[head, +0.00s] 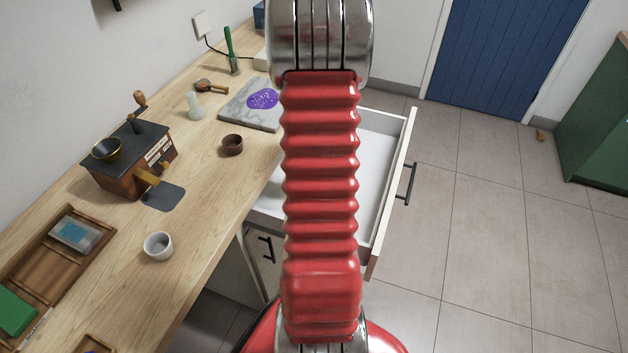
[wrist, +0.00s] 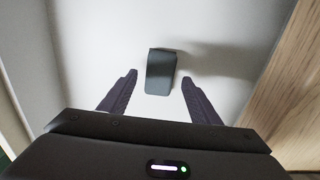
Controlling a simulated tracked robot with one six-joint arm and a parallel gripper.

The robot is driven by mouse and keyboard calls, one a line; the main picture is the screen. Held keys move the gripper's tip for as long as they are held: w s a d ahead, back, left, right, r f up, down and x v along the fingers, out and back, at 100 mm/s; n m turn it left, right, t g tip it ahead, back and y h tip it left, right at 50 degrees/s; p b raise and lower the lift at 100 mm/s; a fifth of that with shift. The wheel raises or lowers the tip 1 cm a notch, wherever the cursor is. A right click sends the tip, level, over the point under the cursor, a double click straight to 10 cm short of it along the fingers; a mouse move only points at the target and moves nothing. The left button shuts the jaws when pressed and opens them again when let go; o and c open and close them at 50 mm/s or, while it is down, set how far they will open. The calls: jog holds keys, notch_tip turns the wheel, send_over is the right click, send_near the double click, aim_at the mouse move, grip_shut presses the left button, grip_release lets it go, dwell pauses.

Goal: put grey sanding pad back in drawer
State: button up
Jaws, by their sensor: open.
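The grey sanding pad (wrist: 161,70) is inside the white drawer in the wrist view, resting on its floor with a shadow to its right. My gripper (wrist: 159,77) is open, its two dark fingers pointing into the drawer. The pad appears between the fingertips, with a visible gap on each side; I cannot tell whether it is at their depth. The open drawer (head: 391,190) shows in the head view, pulled out from under the worktop, with a black handle on its front. My red arm covers its middle, and the pad and gripper are hidden there.
The wooden worktop (head: 205,205) holds a coffee grinder (head: 130,160), a white cup (head: 158,246), a brown bowl (head: 232,145), a marble slab (head: 240,108) and a wooden tray (head: 40,270). Tiled floor (head: 490,230) is clear to the right of the drawer.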

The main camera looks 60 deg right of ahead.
notch_tip(320, 180, up, 10)
dwell(0.4)
dwell(0.6)
jog(key=w+a+r+n+t, duration=0.1)
jog(key=w+a+r+n, duration=0.25)
jog(key=a, duration=0.35)
jog(key=w+a+r+n+h, duration=0.1)
jog(key=w+a+r+n, duration=0.1)
jog(key=a+r, duration=0.45)
jog(key=w+a+r+n+t, duration=0.1)
jog(key=w+a+r+n, duration=0.15)
jog(key=a, duration=0.55)
jog(key=s+a+r+n+t, duration=0.1)
jog(key=s+a+n, duration=0.1)
jog(key=a, duration=0.5)
jog(key=s+a+r+n+t, duration=0.1)
jog(key=s+a+r+n, duration=0.1)
jog(key=a, duration=0.5)
jog(key=s+a+r+n+t+y, duration=0.1)
jog(key=s+a+r+n, duration=0.1)
jog(key=a+n, duration=0.2)
jog(key=a, duration=0.3)
jog(key=shift+t, duration=0.3)
